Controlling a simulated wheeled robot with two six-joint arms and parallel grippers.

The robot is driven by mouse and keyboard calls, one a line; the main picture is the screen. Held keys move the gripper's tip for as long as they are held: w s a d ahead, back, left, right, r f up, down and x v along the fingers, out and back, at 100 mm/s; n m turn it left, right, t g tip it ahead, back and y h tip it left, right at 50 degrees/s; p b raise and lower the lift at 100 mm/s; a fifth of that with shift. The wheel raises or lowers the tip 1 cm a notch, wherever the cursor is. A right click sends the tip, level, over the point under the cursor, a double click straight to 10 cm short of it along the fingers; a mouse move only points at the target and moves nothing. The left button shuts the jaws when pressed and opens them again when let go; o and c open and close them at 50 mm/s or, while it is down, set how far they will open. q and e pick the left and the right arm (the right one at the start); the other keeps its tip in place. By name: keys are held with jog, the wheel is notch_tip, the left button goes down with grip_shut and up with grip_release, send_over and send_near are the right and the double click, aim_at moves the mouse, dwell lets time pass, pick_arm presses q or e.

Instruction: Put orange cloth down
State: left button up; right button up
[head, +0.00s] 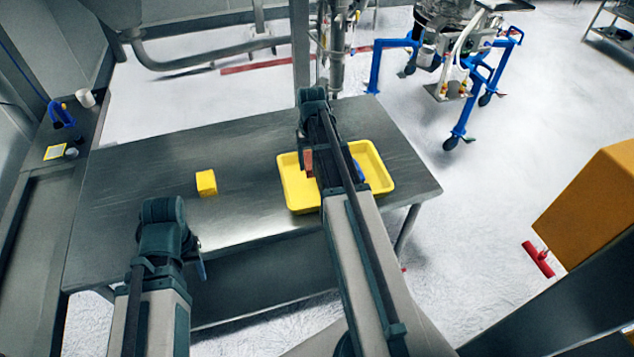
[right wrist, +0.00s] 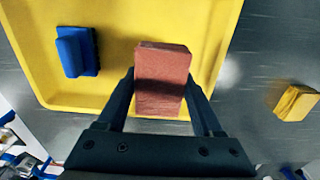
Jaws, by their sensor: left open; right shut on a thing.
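The orange cloth is a reddish-orange folded block (right wrist: 162,75), held between the fingers of my right gripper (right wrist: 161,88). It shows in the head view (head: 308,163) at the left part of the yellow tray (head: 298,198). In the right wrist view it overlaps the tray's floor and rim; I cannot tell whether it touches them. My right arm hides the tray's middle in the head view. My left gripper (head: 201,268) is open and empty in front of the table, its fingers mostly hidden by its wrist.
A yellow block (head: 206,182) sits on the steel table (head: 130,200) left of the tray. The tabletop between them is clear. A side counter (head: 75,135) with small items stands at the left.

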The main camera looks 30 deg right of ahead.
aim_at(313, 185)
jog(key=shift+f+b, duration=3.3)
jog(key=shift+f, duration=0.55)
jog(key=shift+f, duration=0.25)
jog(key=o, duration=1.4)
jog(key=shift+r, duration=0.1)
jog(key=shift+o, duration=0.2)
jog(key=shift+r, duration=0.15)
notch_tip(313, 185, up, 12)
jog(key=p, duration=1.2)
jog(key=shift+r, duration=0.1)
